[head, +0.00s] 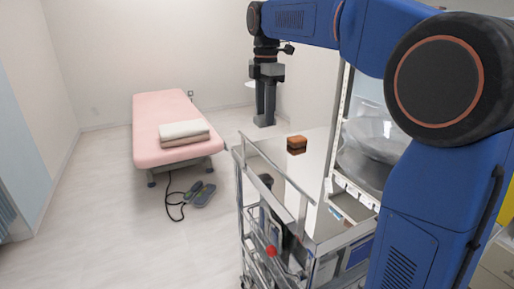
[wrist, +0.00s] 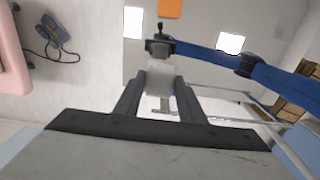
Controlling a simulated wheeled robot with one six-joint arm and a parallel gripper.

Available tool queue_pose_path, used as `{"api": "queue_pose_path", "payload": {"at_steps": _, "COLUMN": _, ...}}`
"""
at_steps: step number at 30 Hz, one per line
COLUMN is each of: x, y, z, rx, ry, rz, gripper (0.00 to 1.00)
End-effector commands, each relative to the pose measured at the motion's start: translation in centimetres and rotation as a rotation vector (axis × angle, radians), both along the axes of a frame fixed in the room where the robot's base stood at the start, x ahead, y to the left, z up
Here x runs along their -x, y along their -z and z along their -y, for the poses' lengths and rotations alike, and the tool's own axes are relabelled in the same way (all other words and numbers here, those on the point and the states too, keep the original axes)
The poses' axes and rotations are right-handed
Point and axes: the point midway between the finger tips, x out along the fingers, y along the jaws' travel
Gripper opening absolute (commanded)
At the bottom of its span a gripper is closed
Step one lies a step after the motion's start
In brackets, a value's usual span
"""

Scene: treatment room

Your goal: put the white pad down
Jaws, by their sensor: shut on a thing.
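My gripper (head: 265,112) hangs pointing down beyond the trolley's far left corner in the head view. In the wrist view its two dark fingers (wrist: 160,95) are closed on a pale, whitish block, which I take to be the white pad (wrist: 160,76). The pad sits between the fingertips, off any surface as far as I can tell. In the head view the dark fingers hide it, and I cannot make it out there.
A metal trolley (head: 270,160) with side rails carries a small brown block (head: 296,144) and a clear-walled unit (head: 372,145). A pink treatment bed (head: 145,140) holds folded towels (head: 183,132). A foot pedal (head: 200,194) with cable lies on the floor. Floor at left is clear.

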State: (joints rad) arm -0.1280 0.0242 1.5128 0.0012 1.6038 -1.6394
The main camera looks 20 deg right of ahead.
Motion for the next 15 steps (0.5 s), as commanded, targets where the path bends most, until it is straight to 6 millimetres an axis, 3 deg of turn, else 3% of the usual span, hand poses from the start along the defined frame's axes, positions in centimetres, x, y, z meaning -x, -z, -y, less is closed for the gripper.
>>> {"api": "queue_pose_path", "payload": {"at_steps": 7, "x": 0.1, "y": 4.0, "z": 0.0, "rx": 0.001, "ry": 0.000, "rz": -0.003, "gripper": 0.12}}
{"api": "queue_pose_path", "payload": {"at_steps": 15, "x": 0.0, "y": 5.8, "z": 0.0, "rx": 0.000, "ry": 0.000, "rz": -0.002, "gripper": 0.12}}
